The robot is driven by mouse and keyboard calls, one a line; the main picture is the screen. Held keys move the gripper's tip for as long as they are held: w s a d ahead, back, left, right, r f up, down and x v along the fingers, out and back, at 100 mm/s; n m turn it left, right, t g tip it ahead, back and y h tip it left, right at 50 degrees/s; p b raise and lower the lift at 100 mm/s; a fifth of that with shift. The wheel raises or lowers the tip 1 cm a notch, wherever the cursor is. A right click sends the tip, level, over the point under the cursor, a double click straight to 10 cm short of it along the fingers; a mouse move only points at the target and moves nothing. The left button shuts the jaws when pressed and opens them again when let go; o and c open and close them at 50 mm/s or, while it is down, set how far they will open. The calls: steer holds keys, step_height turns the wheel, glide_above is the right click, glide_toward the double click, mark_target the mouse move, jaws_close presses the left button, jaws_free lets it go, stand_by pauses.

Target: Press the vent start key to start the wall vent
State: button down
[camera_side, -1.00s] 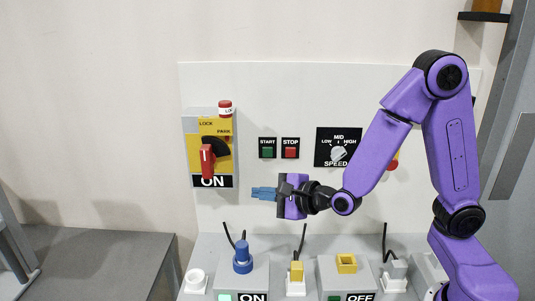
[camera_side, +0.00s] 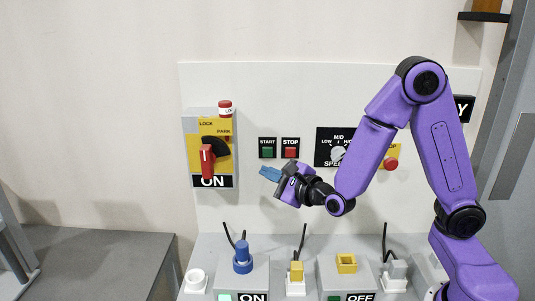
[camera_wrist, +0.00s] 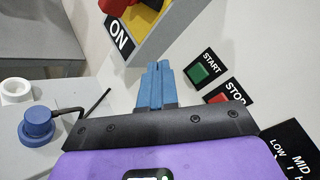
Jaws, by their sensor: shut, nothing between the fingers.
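The start key is a green square button (camera_side: 267,152) under a START label on the white wall panel. It also shows in the wrist view (camera_wrist: 200,73), to the right of my fingertips. The red stop key (camera_side: 290,153) sits just right of it and shows in the wrist view (camera_wrist: 222,97). My gripper (camera_side: 270,174) has blue fingers and is shut and empty. In the side view its fingertips are just below the start key, pointing up and left. In the wrist view the fingers (camera_wrist: 157,85) are apart from both keys. I cannot tell their distance from the panel.
A yellow lockout switch (camera_side: 215,150) with a red handle and ON label is left of the keys. A speed dial (camera_side: 338,152) is to the right, partly behind my arm. Below stand a blue plug (camera_side: 242,260), a yellow plug (camera_side: 296,271) and a yellow socket (camera_side: 346,264).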

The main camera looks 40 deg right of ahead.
steer(key=w+d, duration=0.5)
steer(key=shift+w+d, duration=0.2)
steer(key=shift+d, duration=0.05)
steer(key=shift+w+d, duration=0.1)
steer(key=shift+w, duration=0.05)
stand_by(2.0)
steer(key=shift+w+d, duration=0.15)
steer(key=shift+w+d, duration=0.3)
stand_by(1.2)
steer(key=shift+s+a, duration=0.55)
steer(key=shift+s, duration=0.05)
steer(key=shift+s+a, duration=1.8)
